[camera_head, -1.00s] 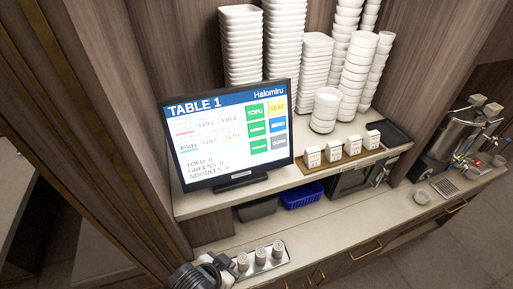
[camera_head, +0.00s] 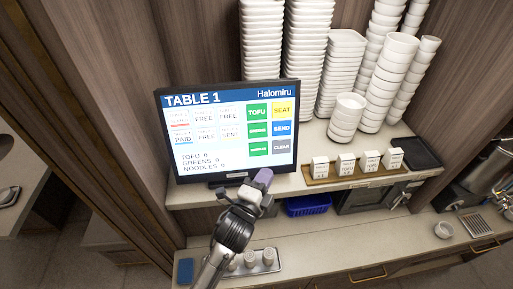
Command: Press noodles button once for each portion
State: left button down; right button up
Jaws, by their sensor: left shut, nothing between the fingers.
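A touch screen (camera_head: 222,128) headed "TABLE 1" stands on the shelf. Three green buttons form a column on it. The top one reads TOFU (camera_head: 257,111); the text on the middle one (camera_head: 258,130) and the bottom one (camera_head: 258,149) is too small to read surely. The listed lines read TOFU 0, GREENS 0 and NOODLES 0. My left gripper (camera_head: 262,180) is shut and empty, its purple-grey tip just below the screen's lower right edge, under the bottom green button. It looks apart from the buttons. My right gripper is not in view.
SEAT, SEND and CLEAR buttons (camera_head: 282,147) sit right of the green column. Stacks of white bowls (camera_head: 348,115) stand behind. Small white labelled boxes (camera_head: 345,164) line a wooden tray to the right. A blue basket (camera_head: 307,205) and a tray of shakers (camera_head: 267,256) are lower down.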

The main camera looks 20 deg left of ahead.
aim_at(258, 149)
pick_arm(q)
jog(key=m, duration=0.1)
jog(key=r+m, duration=0.1)
jog(key=shift+s+d+m, duration=0.1)
jog(key=shift+s+m, duration=0.05)
jog(key=shift+m, duration=0.25)
jog(key=shift+w+a+f+b, duration=0.45)
jog(key=shift+w+a+b, duration=0.25)
jog(key=shift+w, duration=0.5)
jog(key=shift+w+a+f+b, duration=0.4)
jog(key=shift+w+a+b, duration=0.3)
jog(key=shift+w, duration=0.55)
jog(key=shift+w+a+f+b, duration=0.45)
jog(key=shift+w+a+b, duration=0.25)
jog(key=shift+w, duration=0.5)
